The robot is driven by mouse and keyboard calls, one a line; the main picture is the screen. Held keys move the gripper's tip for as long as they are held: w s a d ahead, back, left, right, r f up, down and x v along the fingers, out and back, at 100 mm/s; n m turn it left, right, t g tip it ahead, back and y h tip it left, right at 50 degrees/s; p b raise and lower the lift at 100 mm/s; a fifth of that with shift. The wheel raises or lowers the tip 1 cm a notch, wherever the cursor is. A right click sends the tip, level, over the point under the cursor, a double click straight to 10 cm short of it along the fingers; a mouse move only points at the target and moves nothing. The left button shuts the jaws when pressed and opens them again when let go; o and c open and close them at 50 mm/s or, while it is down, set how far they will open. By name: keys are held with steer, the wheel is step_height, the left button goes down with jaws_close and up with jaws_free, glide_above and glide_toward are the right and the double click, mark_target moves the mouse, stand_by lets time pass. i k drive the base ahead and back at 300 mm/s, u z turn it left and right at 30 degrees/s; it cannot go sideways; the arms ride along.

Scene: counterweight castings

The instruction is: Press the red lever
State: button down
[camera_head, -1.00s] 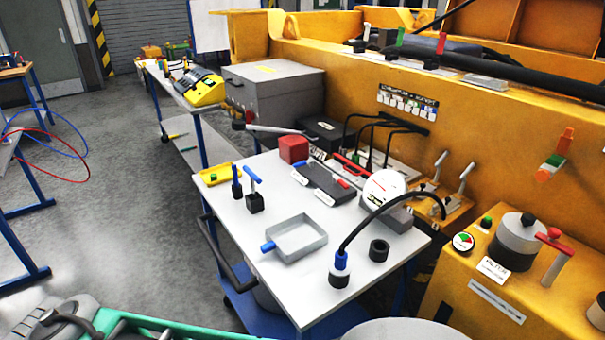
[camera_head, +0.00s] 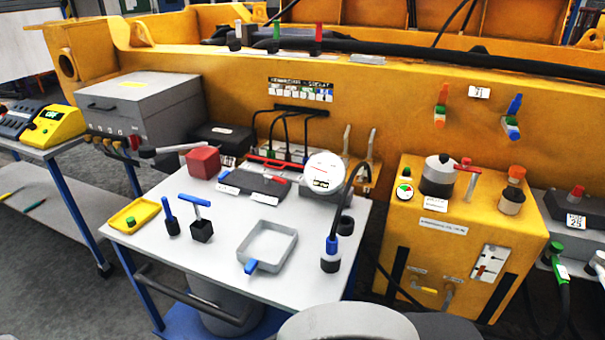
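A row of three small upright levers stands on top of the yellow machine body at the back: a white one (camera_head: 238,32), a green one (camera_head: 277,34) and a red lever (camera_head: 318,34) at the right end. A second red-handled lever (camera_head: 467,169) sticks out beside the grey pot (camera_head: 438,178) on the yellow box at the right. I cannot tell which red one is meant. My gripper is not in view.
A white-topped cart (camera_head: 190,260) stands in front of the machine, carrying a red cube (camera_head: 203,162), a grey tray (camera_head: 268,243), a yellow tray (camera_head: 133,215) and a round gauge (camera_head: 324,172). Black hose (camera_head: 420,63) runs along the machine top.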

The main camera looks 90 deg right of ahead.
mark_target(274, 179)
steer(key=z, duration=0.5)
steer(key=i, duration=0.55)
steer(key=z, duration=0.5)
